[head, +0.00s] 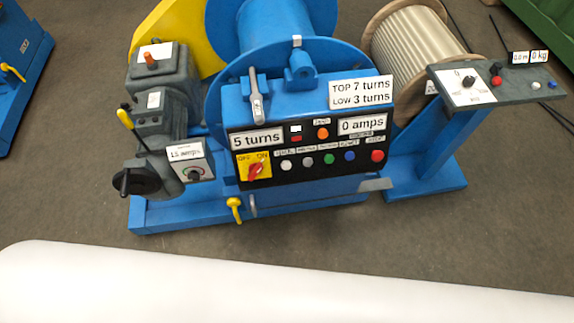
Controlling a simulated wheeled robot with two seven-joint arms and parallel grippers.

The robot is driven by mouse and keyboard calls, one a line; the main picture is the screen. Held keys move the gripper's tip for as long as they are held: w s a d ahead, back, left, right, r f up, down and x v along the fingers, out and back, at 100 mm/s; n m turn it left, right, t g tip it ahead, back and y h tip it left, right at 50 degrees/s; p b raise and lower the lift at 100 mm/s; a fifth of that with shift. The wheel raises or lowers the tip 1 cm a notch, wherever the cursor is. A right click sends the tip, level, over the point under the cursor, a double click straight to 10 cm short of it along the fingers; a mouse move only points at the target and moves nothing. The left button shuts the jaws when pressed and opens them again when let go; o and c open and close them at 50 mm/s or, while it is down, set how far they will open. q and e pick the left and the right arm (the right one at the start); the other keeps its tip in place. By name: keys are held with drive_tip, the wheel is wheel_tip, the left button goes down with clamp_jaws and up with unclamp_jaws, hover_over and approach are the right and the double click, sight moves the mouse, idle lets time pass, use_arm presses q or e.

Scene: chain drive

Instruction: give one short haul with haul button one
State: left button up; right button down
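A blue winch-like machine carries a black control panel (318,159) at the middle. Its lower row has two whitish buttons, one at the left end (286,164) and one beside it (308,162), then a green (329,158), a blue (350,155) and a red button (377,155). Small labels sit above them; I cannot tell which reads haul one. A red rotary switch on a yellow plate (254,166) is at the panel's left. Displays read "5 turns" (258,138) and "0 amps" (361,125). Neither of my grippers is in view.
A sign (361,92) reads "TOP 7 turns, LOW 3 turns". A grey motor unit (160,105) with levers and a dial stands left. A wound drum (412,42) and side console (495,82) showing "0 kg" stand right. A large white rounded surface (200,285) crosses the foreground.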

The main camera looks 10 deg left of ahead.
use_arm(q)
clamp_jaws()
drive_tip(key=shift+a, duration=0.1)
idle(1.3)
